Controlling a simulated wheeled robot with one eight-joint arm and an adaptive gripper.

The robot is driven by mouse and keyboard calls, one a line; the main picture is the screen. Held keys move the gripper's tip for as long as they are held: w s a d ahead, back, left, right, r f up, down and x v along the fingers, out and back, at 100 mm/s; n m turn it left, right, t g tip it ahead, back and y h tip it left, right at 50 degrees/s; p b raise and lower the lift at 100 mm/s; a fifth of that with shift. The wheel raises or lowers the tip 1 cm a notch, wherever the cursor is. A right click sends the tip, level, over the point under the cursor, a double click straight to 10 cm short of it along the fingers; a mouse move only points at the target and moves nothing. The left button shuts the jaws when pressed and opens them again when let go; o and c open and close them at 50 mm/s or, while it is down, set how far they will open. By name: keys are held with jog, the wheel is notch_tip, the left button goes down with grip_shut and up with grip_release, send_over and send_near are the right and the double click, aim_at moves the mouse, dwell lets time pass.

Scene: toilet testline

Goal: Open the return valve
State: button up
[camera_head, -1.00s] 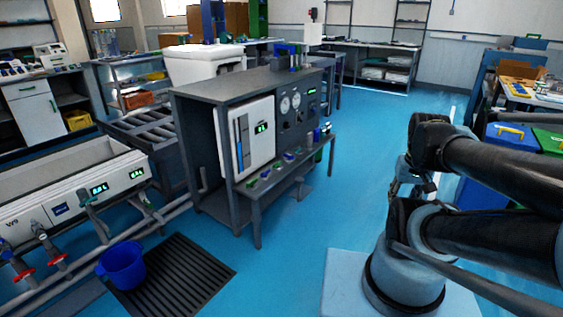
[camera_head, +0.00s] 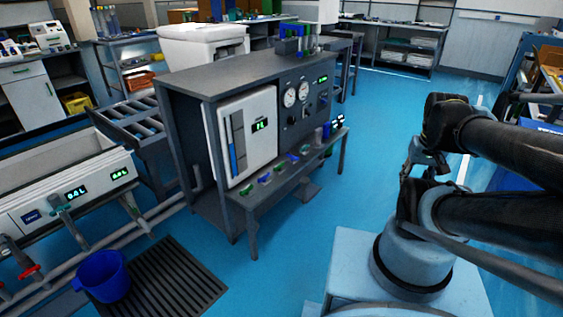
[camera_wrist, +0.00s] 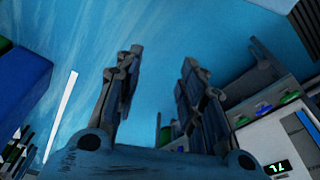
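My gripper shows in the wrist view (camera_wrist: 160,65) with its two fingers apart and nothing between them. In the head view, it hangs over the floor right of the grey test bench (camera_head: 210,82), clear of it. The bench carries a white panel (camera_head: 247,135) with a green display, two dial gauges and several small green and blue valve-like parts (camera_head: 279,168) along its front ledge. At left, a white trough (camera_head: 75,190) has teal-handled valves (camera_head: 62,210) and a red-handled valve (camera_head: 28,272). I cannot tell which is the return valve.
A blue bucket (camera_head: 103,276) stands by a black slatted floor mat (camera_head: 175,285) under the trough's pipes. A roller table (camera_head: 140,125) stands between trough and bench. Blue floor is open between the bench and my base.

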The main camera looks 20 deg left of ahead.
jog(key=shift+w, duration=0.2)
jog(key=w+a+r+m, duration=0.1)
jog(key=w+a+r, duration=0.35)
jog(key=w, duration=0.25)
jog(key=w+a+r, duration=0.3)
jog(key=w+r, duration=0.2)
jog(key=w, duration=0.2)
jog(key=w+a+r, duration=0.1)
jog(key=w+a, duration=0.5)
jog(key=w, duration=0.2)
jog(key=m+g, duration=0.2)
jog(key=m, duration=0.2)
send_over(279, 164)
notch_tip(279, 164, down, 25)
notch_tip(279, 164, down, 16)
jog(key=shift+f, duration=0.1)
